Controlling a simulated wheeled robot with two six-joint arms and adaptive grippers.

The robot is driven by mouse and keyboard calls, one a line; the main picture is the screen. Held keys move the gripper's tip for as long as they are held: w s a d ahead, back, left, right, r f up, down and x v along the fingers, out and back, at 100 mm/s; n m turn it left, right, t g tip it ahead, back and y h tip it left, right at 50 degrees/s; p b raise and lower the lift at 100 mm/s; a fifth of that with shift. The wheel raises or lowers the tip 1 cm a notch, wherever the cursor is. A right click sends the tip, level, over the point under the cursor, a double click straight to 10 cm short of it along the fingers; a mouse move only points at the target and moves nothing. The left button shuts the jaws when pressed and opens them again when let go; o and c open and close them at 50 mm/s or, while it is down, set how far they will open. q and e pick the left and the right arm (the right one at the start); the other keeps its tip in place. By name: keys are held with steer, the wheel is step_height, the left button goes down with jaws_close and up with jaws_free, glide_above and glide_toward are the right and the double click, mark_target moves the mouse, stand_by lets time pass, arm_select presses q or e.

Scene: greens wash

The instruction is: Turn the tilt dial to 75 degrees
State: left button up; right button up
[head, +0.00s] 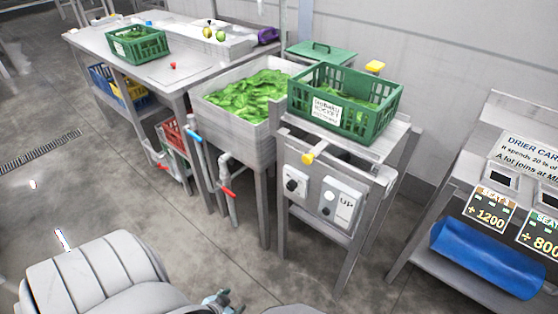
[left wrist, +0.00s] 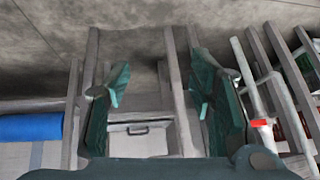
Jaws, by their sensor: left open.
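The tilt dial, seemingly the black knob on a white plate (head: 295,184), is on the front of the steel stand under the green crate, in the head view. Its angle marks are too small to read. Beside it on the right is a grey box (head: 341,203) marked "UP" with a round white button. My left gripper (head: 222,299) is at the bottom edge of the head view, low and well apart from the dial. In the left wrist view the left gripper (left wrist: 160,85) is open with nothing between its fingers. The dial cannot be made out there. My right gripper is not in view.
A green crate (head: 382,122) of leaves sits on the stand, with a yellow handle (head: 313,152) below it. A sink (head: 225,123) of greens and red-handled pipes (head: 228,191) stand left. A bench with a blue roll (head: 487,258) stands right. Floor in front is clear.

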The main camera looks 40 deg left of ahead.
arm_select(q)
steer(key=w+a+r+t+b, duration=0.3)
steer(key=w+a+r+t, duration=0.1)
steer(key=w, duration=0.6)
steer(key=n+t+h+b, duration=0.1)
steer(key=t+h+b, duration=0.1)
steer(key=t+b, duration=0.35)
glide_toward(289, 188)
steer(key=shift+t, duration=0.85)
steer(key=w+b, duration=0.2)
steer(key=w, duration=0.1)
steer(key=w+f+b, duration=0.1)
steer(key=w+b, duration=0.2)
steer(key=w, duration=0.1)
steer(key=shift+f, duration=0.25)
steer(key=shift+w+d+r, duration=0.1)
steer(key=shift+w, duration=0.4)
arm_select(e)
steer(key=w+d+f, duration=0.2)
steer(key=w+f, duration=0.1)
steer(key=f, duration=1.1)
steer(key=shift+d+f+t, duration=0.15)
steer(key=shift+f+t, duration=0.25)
arm_select(q)
steer(key=shift+c, duration=0.6)
steer(key=c, duration=1.1)
steer(key=shift+o, duration=0.2)
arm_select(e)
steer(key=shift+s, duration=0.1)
